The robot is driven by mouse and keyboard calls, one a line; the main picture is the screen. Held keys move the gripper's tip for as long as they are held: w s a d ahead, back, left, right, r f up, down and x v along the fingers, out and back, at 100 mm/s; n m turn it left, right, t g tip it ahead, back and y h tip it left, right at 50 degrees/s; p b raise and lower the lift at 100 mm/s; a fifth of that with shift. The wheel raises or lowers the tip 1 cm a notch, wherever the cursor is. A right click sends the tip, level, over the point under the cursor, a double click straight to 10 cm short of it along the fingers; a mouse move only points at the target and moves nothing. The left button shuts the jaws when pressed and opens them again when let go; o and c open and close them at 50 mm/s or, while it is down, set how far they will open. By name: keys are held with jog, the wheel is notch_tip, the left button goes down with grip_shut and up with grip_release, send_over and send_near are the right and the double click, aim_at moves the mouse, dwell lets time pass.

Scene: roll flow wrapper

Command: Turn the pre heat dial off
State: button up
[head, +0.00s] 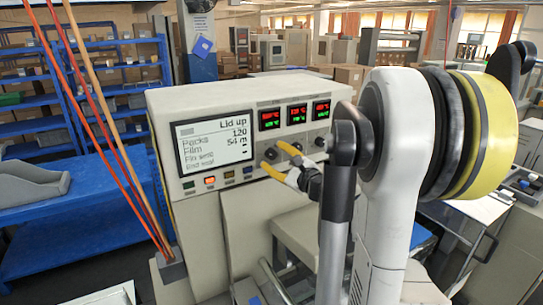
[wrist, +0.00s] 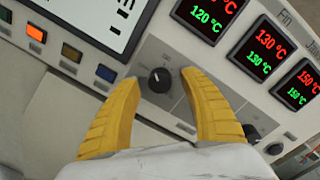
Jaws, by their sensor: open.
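A black round dial (wrist: 160,80) with a light pointer mark sits on the grey control panel, under the leftmost temperature display (wrist: 206,14). In the wrist view my gripper (wrist: 162,82) is open, its two yellow fingers on either side of the dial. I cannot tell whether the fingers touch it. In the head view my gripper (head: 281,160) is at the panel front below the displays, and the dial is partly hidden by it. More dark dials (wrist: 252,132) lie to the right in the wrist view. The dial's label is not readable.
The wrapper's screen (head: 213,142) reads "Lid up", with coloured buttons (head: 210,181) below it. Red and orange rods (head: 112,140) stand at the machine's left. Blue shelves (head: 75,85) are behind at the left. My arm covers much of the right side.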

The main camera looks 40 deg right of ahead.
jog(key=shift+w, duration=0.5)
jog(key=shift+c, duration=0.5)
grip_shut()
jog(key=shift+n, duration=0.4)
jog(key=n+b, duration=0.1)
jog(key=n, duration=0.1)
jog(key=shift+n, duration=0.4)
jog(key=n, duration=0.3)
jog(key=shift+n+g+b, duration=0.3)
jog(key=n+b, duration=0.1)
jog(key=n, duration=0.5)
jog(key=shift+h, duration=0.4)
